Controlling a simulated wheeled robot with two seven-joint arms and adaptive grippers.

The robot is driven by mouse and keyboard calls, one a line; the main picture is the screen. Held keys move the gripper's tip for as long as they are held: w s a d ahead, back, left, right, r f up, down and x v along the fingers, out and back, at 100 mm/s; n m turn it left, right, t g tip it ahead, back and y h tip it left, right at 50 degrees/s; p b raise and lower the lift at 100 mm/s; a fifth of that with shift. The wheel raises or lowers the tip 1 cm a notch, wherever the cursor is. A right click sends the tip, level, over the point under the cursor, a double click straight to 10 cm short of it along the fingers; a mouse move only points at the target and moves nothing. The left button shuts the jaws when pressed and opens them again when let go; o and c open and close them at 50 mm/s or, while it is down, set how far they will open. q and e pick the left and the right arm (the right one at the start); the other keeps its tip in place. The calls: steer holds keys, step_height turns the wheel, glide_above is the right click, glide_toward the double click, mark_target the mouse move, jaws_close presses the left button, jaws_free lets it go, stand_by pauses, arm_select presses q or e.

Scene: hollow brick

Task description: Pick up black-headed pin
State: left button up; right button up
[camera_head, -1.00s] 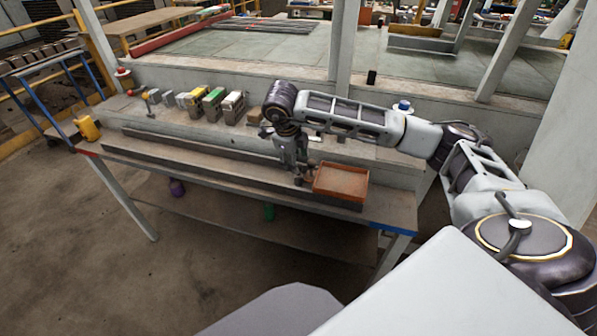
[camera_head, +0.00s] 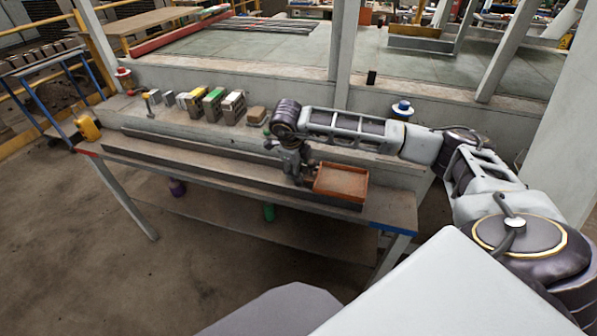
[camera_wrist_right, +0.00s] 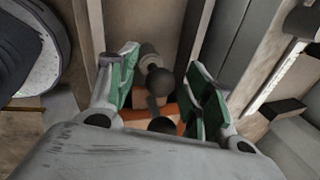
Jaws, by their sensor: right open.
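A pin with a round black head (camera_wrist_right: 160,80) and a grey shaft shows between the fingers of my right gripper (camera_wrist_right: 160,75) in the right wrist view. The green-padded fingers are spread apart on either side of it, with gaps to both pads. A second dark round head (camera_wrist_right: 161,125) shows nearer the palm, partly hidden by the gripper body. In the head view my right gripper (camera_head: 297,178) points down at the bench beside the left edge of an orange tray (camera_head: 341,183). The pin cannot be made out there. My left gripper is not in view.
A long grey beam (camera_head: 200,165) runs along the bench, next to the tray. Several small boxes stand in a row at the back, including a green one (camera_head: 213,97) and a brown block (camera_head: 256,114). A blue-and-white object (camera_head: 403,108) stands behind my right arm.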

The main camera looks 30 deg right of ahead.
stand_by(0.3)
jaws_close()
steer(key=shift+r, duration=0.15)
steer(key=shift+r, duration=4.9)
